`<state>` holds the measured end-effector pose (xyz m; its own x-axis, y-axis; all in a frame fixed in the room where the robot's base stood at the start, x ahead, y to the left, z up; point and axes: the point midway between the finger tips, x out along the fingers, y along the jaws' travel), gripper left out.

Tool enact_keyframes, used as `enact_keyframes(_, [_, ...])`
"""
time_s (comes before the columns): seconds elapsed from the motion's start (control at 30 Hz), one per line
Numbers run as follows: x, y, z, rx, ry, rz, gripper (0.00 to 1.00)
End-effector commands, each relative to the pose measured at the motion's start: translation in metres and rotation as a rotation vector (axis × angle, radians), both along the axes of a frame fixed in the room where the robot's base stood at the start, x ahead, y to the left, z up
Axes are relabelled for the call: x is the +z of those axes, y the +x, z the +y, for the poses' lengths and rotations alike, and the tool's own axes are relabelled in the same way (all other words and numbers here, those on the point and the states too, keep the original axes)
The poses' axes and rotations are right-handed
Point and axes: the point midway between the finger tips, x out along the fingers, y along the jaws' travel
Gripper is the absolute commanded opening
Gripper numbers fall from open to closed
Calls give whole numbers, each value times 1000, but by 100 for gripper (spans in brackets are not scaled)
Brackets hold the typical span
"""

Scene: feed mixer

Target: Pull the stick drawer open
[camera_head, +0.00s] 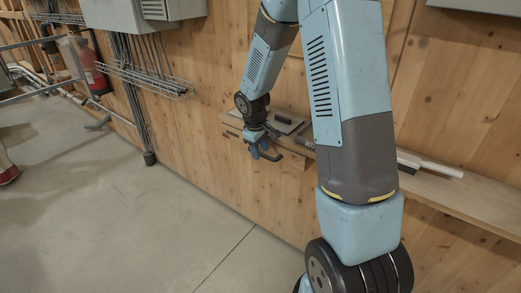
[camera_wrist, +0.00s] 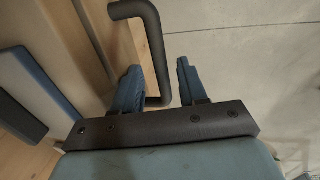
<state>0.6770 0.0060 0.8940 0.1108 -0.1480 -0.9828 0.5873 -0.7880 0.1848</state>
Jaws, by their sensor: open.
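The stick drawer (camera_head: 292,160) is a wooden box under the wall shelf, seen in the head view; its pale wooden front (camera_wrist: 122,50) shows in the wrist view. Its dark bent bar handle (camera_wrist: 153,40) stands out from that front. My gripper (camera_wrist: 158,66) has its two blue fingers apart, one on each side of the handle's long bar. The left finger is between the bar and the drawer front. I see a gap between the bar and the right finger. In the head view my gripper (camera_head: 262,149) is at the drawer front, and it partly hides the handle.
The wooden shelf (camera_head: 450,190) runs along the plank wall, with a flat dark-handled tool (camera_head: 285,122) and a white-and-black item (camera_head: 430,166) on it. A wire tray (camera_head: 150,82) and a red extinguisher (camera_head: 92,65) are at left. The concrete floor (camera_head: 150,220) in front is clear.

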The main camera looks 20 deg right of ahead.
Motion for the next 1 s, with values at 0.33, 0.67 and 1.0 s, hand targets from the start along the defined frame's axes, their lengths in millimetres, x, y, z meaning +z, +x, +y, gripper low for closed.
enact_keyframes(0.33, [-1,0,-1,-1,0,0,37])
enact_keyframes(0.67, [-1,0,-1,-1,0,0,6])
enact_keyframes(1.0, [-1,0,-2,-2,-1,-1,0])
